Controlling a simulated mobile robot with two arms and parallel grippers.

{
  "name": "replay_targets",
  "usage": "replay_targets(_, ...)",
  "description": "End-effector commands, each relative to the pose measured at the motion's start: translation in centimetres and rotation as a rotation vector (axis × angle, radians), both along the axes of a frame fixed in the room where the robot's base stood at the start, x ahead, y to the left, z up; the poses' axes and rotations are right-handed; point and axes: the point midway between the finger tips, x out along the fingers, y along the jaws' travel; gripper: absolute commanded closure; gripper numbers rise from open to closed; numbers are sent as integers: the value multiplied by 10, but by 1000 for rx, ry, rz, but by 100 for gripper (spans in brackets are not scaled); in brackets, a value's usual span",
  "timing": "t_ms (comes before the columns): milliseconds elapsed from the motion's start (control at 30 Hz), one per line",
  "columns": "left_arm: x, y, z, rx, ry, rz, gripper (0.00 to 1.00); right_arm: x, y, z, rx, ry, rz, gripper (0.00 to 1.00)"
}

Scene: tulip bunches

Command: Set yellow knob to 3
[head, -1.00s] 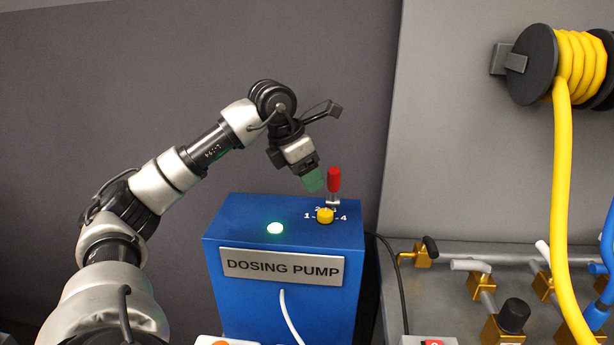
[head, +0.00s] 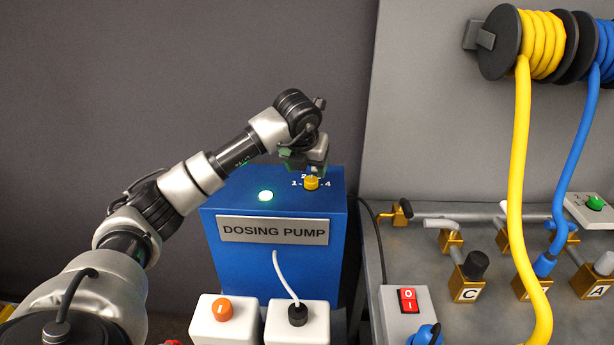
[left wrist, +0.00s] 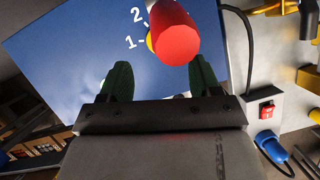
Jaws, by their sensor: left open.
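My left gripper (head: 306,164) is open, pointing down just above and behind the knob. In the left wrist view, its two green fingers (left wrist: 160,74) stand apart over the blue top, on either side of the lower end of a red lever handle (left wrist: 174,34). The yellow knob (left wrist: 149,41) shows only as a sliver behind this handle, beside the numbers 1 and 2. The knob's pointer direction cannot be made out.
A green light (head: 265,196) glows on the pump's top. White boxes with an orange knob (head: 222,309) and a black knob (head: 297,314) stand in front. A red rocker switch (head: 408,299), brass valves and a yellow hose (head: 518,200) are at right.

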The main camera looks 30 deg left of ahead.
Motion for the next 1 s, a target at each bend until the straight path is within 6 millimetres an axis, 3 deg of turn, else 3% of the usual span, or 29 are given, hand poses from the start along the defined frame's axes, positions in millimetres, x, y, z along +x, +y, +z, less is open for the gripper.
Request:
replay_targets(300, 18, 5, -45, -2, 2, 1, 37, 0, 4, 9, 5, 0, -2, 52)
replay_targets(700, 21, 7, -53, 1, -1, -1, 37, 0, 6, 9, 7, 1, -2, 52)
replay_targets(1000, 21, 7, -53, 0, -1, -1, 81, 0, 5, 9, 7, -1, -2, 52)
